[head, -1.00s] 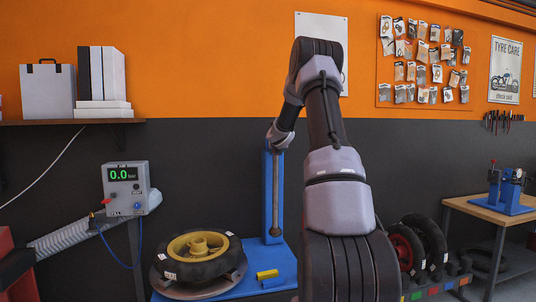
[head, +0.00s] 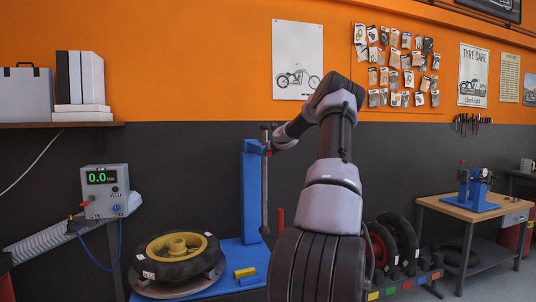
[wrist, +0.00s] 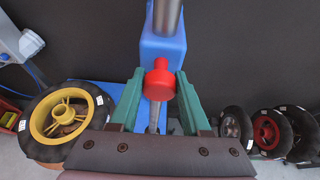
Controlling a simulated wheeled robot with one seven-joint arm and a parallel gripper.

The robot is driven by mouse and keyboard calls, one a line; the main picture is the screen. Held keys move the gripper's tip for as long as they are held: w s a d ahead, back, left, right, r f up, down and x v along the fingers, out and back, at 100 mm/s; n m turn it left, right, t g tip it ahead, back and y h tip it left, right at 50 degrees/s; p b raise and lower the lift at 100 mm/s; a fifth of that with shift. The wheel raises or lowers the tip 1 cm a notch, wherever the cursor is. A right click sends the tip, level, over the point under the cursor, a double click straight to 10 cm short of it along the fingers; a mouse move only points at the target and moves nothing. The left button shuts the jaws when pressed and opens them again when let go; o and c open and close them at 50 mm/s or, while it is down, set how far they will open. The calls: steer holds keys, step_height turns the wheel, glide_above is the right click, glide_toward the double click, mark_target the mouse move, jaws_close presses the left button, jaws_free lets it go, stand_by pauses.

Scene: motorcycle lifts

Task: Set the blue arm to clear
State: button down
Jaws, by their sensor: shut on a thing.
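The tyre machine's blue arm is an upright blue post (head: 252,190) at the back of its blue base, with a dark vertical rod (head: 265,195) just in front of its right edge. In the wrist view the blue post (wrist: 163,48) stands behind a red knob (wrist: 159,83) on top of a metal rod. My gripper (wrist: 159,80) has its two green fingers on either side of the knob, shut on it. In the head view my gripper (head: 271,142) is at the rod's top, small and partly hidden by my arm.
A tyre with a yellow rim (head: 178,256) lies on the turntable left of the post. A gauge box (head: 106,190) reading 0.0 stands further left. Several tyres (head: 395,243) are racked to the right, before a wooden bench (head: 470,208).

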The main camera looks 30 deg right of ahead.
steer(key=shift+s+d, duration=0.2)
steer(key=shift+d, duration=0.3)
steer(key=shift+c, duration=2.1)
jaws_free()
steer(key=shift+d, duration=0.1)
steer(key=shift+a, duration=0.2)
steer(key=v, duration=1)
steer(key=shift+s, duration=0.35)
steer(key=shift+a, duration=0.1)
